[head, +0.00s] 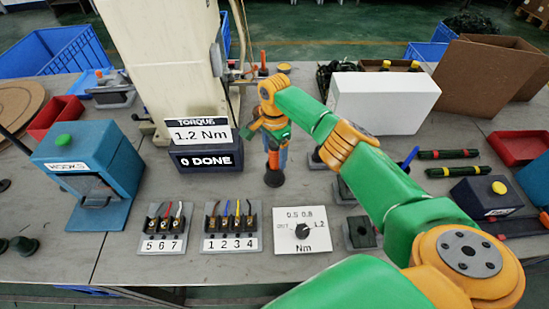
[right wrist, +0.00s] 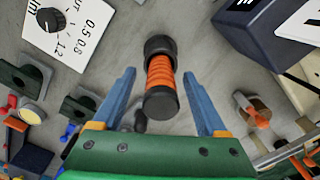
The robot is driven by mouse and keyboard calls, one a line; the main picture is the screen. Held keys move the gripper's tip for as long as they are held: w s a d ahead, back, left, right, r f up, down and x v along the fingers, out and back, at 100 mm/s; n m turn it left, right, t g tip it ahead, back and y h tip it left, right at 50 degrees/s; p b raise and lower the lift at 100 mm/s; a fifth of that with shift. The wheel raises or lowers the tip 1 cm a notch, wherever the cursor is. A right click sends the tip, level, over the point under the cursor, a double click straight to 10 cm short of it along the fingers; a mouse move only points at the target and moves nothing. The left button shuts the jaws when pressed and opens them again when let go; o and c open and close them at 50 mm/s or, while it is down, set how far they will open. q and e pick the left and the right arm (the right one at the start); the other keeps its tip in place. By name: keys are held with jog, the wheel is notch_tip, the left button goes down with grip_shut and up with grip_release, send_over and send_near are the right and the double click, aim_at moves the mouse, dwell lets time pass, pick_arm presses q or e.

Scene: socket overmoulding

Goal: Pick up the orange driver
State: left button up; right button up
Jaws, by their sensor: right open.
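The orange driver (right wrist: 160,73) has a ribbed orange grip with black ends. In the right wrist view it shows between my right gripper's two blue fingers, with a gap on each side. In the head view the driver (head: 273,162) stands upright on a black foot on the table, partly hidden by the gripper. My right gripper (right wrist: 158,80) is open and empty; in the head view it (head: 275,148) points down around the driver's upper part. My left gripper is in neither view.
The torque display (head: 205,160) reads 1.2 Nm and 0 DONE, left of the driver. Two terminal blocks (head: 231,243) and a dial plate (head: 302,238) lie in front. A blue hooks box (head: 87,165) stands left, and a white box (head: 383,105) behind my right arm.

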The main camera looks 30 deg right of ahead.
grip_shut()
